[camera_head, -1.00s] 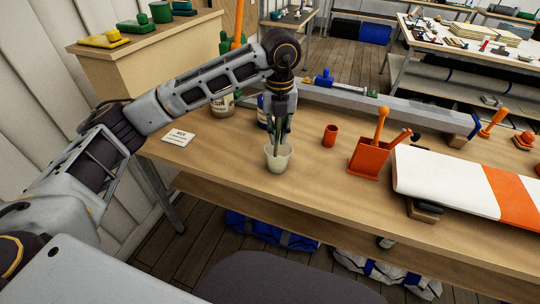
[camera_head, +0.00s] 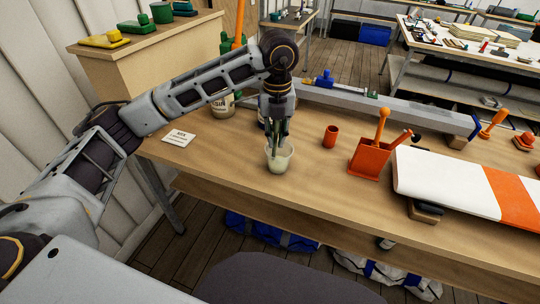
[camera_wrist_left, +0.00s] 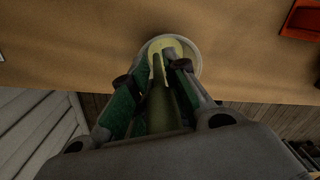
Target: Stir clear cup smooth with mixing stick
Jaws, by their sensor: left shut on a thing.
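The clear cup (camera_head: 279,159) stands upright near the front edge of the workbench, with pale yellowish-green contents in its lower part. My left gripper (camera_head: 276,136) is directly above the cup, pointing down, and is shut on the mixing stick. In the left wrist view the mixing stick (camera_wrist_left: 159,72) runs from between the fingers (camera_wrist_left: 160,90) down into the cup (camera_wrist_left: 194,50). Pale contents show around its lower end. The fingers hide most of the stick in the head view. My right gripper is not in view.
An orange cup (camera_head: 330,136) and an orange holder (camera_head: 369,160) with upright tools stand right of the cup. A white and orange panel (camera_head: 450,182) lies further right. A labelled jar (camera_head: 222,106) is behind my arm, and a small card (camera_head: 179,138) lies left.

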